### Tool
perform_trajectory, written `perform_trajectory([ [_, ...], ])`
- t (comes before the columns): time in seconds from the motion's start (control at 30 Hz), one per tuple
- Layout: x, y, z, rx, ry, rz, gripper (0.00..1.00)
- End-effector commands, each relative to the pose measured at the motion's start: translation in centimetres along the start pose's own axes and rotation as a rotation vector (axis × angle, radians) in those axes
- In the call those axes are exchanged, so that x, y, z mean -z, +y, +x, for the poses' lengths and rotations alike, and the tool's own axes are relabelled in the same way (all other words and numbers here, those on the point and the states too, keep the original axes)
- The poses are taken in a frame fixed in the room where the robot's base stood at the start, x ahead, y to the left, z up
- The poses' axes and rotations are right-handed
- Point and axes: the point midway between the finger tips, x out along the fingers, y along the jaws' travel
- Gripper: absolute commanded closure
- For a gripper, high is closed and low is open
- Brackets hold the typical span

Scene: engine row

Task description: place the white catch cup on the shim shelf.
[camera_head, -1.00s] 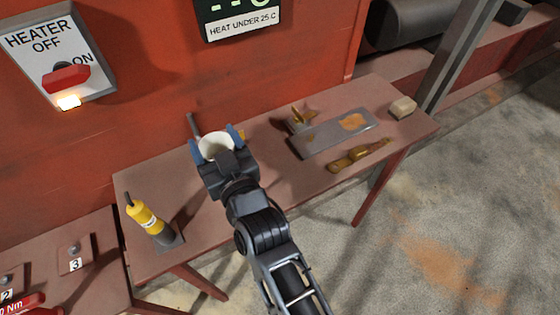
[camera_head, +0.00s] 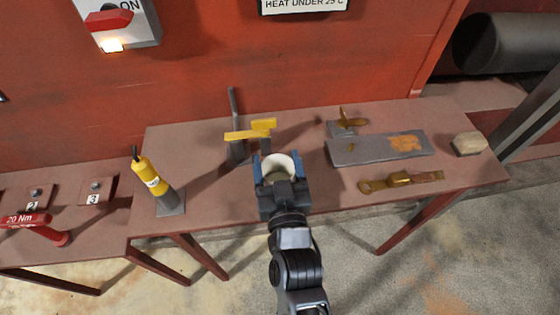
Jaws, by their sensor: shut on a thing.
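The white catch cup (camera_head: 281,165) is between the blue fingers of my gripper (camera_head: 278,166), which is shut on it. The cup looks upright with its open top facing up, and the gripper hides its lower part. My gripper is over the front part of the red-brown bench, in front of a yellow item. I cannot tell how high the cup is above the bench. No shelf labelled as the shim shelf can be made out.
The bench (camera_head: 213,193) holds a yellow bottle-shaped tool (camera_head: 148,178) at left, a dark upright rod (camera_head: 235,125) with a yellow bar (camera_head: 250,132), a grey plate (camera_head: 375,149), a brass tool (camera_head: 400,181) and a beige block (camera_head: 468,144). A red torque tool (camera_head: 38,226) lies far left.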

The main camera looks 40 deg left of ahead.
Motion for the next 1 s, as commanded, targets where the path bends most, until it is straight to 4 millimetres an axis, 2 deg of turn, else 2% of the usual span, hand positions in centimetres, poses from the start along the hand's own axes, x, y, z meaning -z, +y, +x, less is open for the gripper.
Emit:
perform_trajectory([
  [0.27, -0.4, 0.0, 0.0, 0.0, 0.0, 0.001, 0.57],
  [0.3, -0.2, 0.0, 0.0, 0.0, 0.0, 0.001, 0.25],
  [0.53, -0.2, 0.0, 0.0, 0.0, -0.001, 0.001, 0.03],
  [0.9, 0.4, 0.0, 0.0, 0.0, -0.001, 0.0, 0.02],
  [1.0, -0.3, 0.0, -1.4, 0.0, -0.003, 0.002, 0.02],
])
